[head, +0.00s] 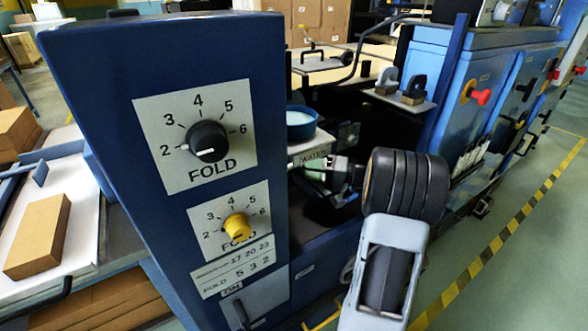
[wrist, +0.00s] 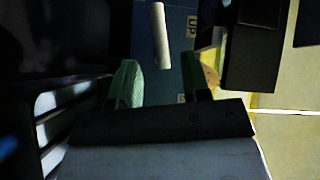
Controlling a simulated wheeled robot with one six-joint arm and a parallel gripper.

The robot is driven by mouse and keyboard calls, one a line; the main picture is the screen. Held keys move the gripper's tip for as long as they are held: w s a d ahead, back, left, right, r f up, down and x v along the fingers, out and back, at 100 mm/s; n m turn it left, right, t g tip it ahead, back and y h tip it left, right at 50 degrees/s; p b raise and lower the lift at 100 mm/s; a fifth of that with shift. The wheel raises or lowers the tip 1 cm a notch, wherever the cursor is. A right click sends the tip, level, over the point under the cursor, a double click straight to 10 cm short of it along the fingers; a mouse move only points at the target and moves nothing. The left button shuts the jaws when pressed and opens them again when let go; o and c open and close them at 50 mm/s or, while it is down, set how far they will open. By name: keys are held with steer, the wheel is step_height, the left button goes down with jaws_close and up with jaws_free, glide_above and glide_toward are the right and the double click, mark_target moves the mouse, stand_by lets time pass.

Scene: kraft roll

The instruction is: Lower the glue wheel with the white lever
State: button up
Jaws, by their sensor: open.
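The white lever (wrist: 160,35) shows in the wrist view as a pale rod on a blue panel, running from the top edge down toward my gripper. A label reading "UP" (wrist: 192,27) is to the right of it. My gripper (wrist: 160,75) is open, with one green-tipped finger on each side of the lever's line in the picture. The lever's near end appears just ahead of the gap; I cannot tell how far off it is. Nothing is in the jaws. I cannot make out the glue wheel, or the lever in the head view.
In the head view a blue panel with a black FOLD knob (head: 208,141) and a yellow knob (head: 238,226) stands left of my arm. In the wrist view a dark block (wrist: 256,45) is close on the right.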

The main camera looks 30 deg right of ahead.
mark_target(293, 167)
steer(key=shift+x, duration=2.65)
steer(key=shift+c, duration=0.3)
steer(key=shift+s, duration=0.1)
jaws_close()
